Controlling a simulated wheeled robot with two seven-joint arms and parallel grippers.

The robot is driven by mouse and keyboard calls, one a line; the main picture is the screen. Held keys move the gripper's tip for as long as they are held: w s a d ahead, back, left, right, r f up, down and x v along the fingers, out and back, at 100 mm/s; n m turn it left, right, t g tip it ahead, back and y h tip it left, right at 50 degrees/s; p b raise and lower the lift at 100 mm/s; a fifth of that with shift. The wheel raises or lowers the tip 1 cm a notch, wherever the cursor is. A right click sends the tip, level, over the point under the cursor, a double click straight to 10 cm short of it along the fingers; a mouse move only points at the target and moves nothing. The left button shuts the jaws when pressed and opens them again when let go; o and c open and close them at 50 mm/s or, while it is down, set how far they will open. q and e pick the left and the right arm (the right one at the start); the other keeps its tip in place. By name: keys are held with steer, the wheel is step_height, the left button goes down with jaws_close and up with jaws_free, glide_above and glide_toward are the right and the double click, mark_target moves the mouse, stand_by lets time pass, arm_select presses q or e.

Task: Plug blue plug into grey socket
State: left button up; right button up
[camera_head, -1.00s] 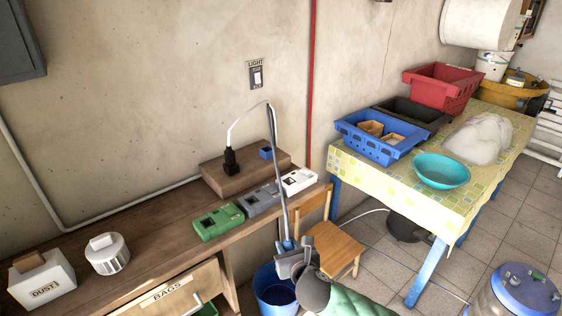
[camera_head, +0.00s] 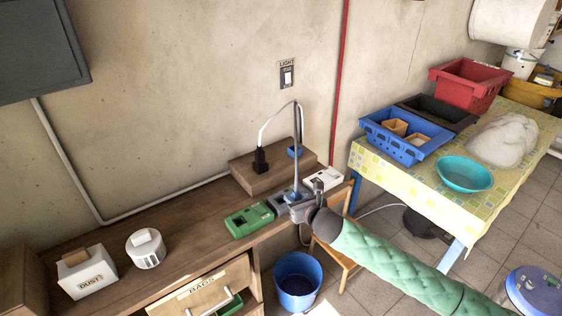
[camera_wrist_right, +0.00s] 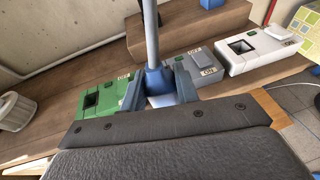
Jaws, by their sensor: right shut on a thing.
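My right gripper (camera_head: 300,203) is shut on the blue plug (camera_wrist_right: 157,79), from which a grey cable rises. In the wrist view my two fingers (camera_wrist_right: 161,87) stand on either side of the plug. The grey socket (camera_wrist_right: 203,64) lies on the bench right behind the plug and between the other two sockets. In the head view the grey socket (camera_head: 280,203) is partly covered by my gripper. Its opening is hidden, and I cannot tell whether the plug is in it or just above it. My left gripper is not in view.
A green socket (camera_head: 249,220) lies left of the grey one and a white socket (camera_head: 322,181) right of it. A black plug (camera_head: 260,161) stands on a wooden block (camera_head: 246,178) behind. A blue bucket (camera_head: 298,279) and a chair (camera_head: 330,256) stand in front of the bench.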

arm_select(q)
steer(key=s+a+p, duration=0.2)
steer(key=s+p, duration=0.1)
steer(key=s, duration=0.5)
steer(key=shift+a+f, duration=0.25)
arm_select(e)
steer(key=w+a+r+n+g+y, duration=0.1)
steer(key=w+a+r+n+y, duration=0.1)
steer(key=w+a+r, duration=0.2)
steer(key=w+r, duration=0.2)
steer(key=w, duration=0.1)
steer(key=shift+w+a+r, duration=0.3)
steer(key=shift+w+r, duration=0.05)
